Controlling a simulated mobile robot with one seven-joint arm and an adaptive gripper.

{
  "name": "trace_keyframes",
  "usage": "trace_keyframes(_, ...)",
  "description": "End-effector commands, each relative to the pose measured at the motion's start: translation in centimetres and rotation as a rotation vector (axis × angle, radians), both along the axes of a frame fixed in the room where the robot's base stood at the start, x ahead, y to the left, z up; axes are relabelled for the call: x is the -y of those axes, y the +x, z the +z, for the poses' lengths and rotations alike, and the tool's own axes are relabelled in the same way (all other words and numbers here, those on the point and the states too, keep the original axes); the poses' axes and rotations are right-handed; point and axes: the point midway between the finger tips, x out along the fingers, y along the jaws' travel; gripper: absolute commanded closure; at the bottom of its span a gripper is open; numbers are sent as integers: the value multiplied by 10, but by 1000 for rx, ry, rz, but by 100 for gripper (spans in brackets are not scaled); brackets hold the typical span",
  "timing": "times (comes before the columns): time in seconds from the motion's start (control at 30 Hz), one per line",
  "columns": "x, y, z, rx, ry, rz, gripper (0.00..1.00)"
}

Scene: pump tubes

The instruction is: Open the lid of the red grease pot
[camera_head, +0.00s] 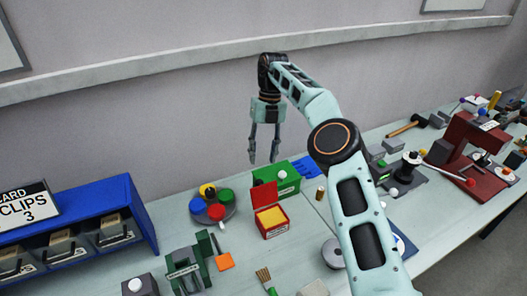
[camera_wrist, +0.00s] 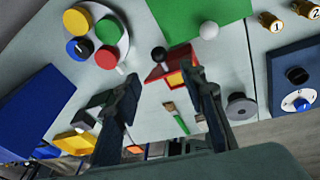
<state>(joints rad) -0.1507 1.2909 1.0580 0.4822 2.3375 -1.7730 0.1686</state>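The red grease pot (camera_head: 277,231) stands on the bench in the head view, right of the round plate of coloured knobs. Its red lid (camera_head: 264,196) stands raised at the back, and yellow contents show inside. In the wrist view the red lid (camera_wrist: 172,62) shows edge-on with a black ball knob (camera_wrist: 158,53), and part of the yellow inside is visible below it. My gripper (camera_head: 263,160) hangs in the air above and behind the pot, fingers pointing down, apart and empty. In the wrist view the pot appears between and beyond the fingertips (camera_wrist: 160,82).
A green box (camera_head: 286,186) with a white ball knob stands just behind the pot. The plate of coloured knobs (camera_head: 213,208) is to the left, with a green bracket (camera_head: 184,268) and a brush (camera_head: 264,279) in front. A blue bin rack (camera_head: 140,205) stands far left.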

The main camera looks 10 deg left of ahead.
Motion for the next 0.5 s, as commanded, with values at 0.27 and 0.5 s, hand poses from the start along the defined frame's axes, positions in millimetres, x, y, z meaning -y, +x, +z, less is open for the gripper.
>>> trace_keyframes(0.27, 1, 2, 11, 0, 1, -1, 62)
trace_keyframes(0.5, 1, 2, 12, 0, 1, -1, 62)
